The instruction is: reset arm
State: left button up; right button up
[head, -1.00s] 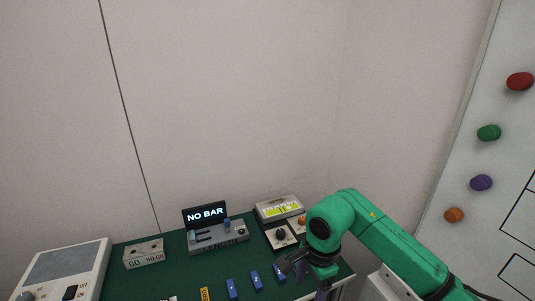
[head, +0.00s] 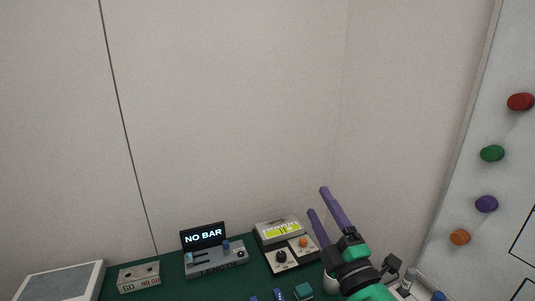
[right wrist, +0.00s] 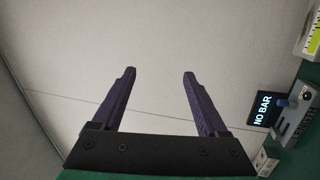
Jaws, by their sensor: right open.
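My right gripper (head: 318,204) is raised at the right end of the green bench in the head view, its two purple fingers apart and pointing up. Nothing is between the fingers. In the right wrist view the open fingers (right wrist: 160,72) show against the bare wall, with the bench devices off to the right. My right arm is green and comes in from the lower right of the head view. My left gripper does not show in either view.
On the bench (head: 226,284) stand a NO BAR length gauge (head: 216,262), a GO/NO GO block (head: 139,277), a device with a yellow-green display (head: 280,231) and a grey-topped unit (head: 58,284). Coloured knobs line a right-hand panel. The space above the bench is clear.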

jog(key=s+d+f+m+g+h, duration=0.2)
jog(key=d+f+m+g+h, duration=0.3)
jog(key=f, duration=0.5)
jog(key=s+d+f+m+g+h, duration=0.2)
jog(key=d+f+m+g, duration=0.1)
jog(key=d+f+m, duration=0.5)
jog(key=s+a+f+m+g+y, duration=0.1)
jog(key=s+f+m+g, duration=0.3)
jog(key=s+f+g, duration=0.8)
jog(key=s+f, duration=0.4)
jog(key=f, duration=0.7)
jog(key=s+f, duration=0.5)
jog(key=f, duration=0.7)
jog(key=s+f, duration=0.4)
jog(key=f, duration=0.7)
jog(key=s+d+f, duration=0.2)
jog(key=s+f, duration=0.4)
jog(key=s, duration=0.4)
jog(key=shift+s+d+f, duration=0.25)
jog(key=shift+s+d, duration=0.15)
